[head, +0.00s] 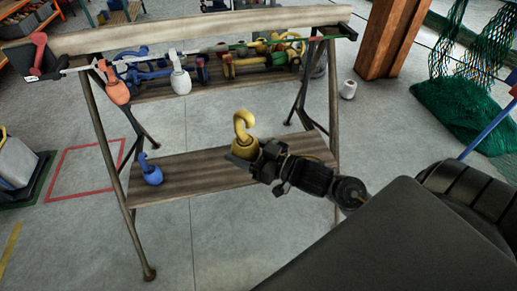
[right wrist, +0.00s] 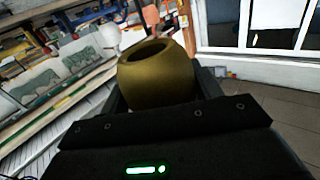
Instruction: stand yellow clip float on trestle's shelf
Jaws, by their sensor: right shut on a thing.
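The yellow clip float (head: 241,141) has a round body with a hook on top. My right gripper (head: 243,160) is shut on its body and holds it upright, hook up, at the trestle's lower shelf (head: 190,183). I cannot tell whether its base touches the boards. In the right wrist view the float (right wrist: 157,75) fills the space between the fingers (right wrist: 160,98). A blue clip float (head: 151,172) stands on the left part of the same shelf. My left gripper is not in view.
Orange (head: 117,88) and white (head: 180,75) clip floats hang from the trestle's upper rail, with blue, yellow and green ones behind. Bare shelf lies between the blue float and my gripper. Trestle legs (head: 110,160) flank the shelf. Green netting (head: 462,110) lies at right.

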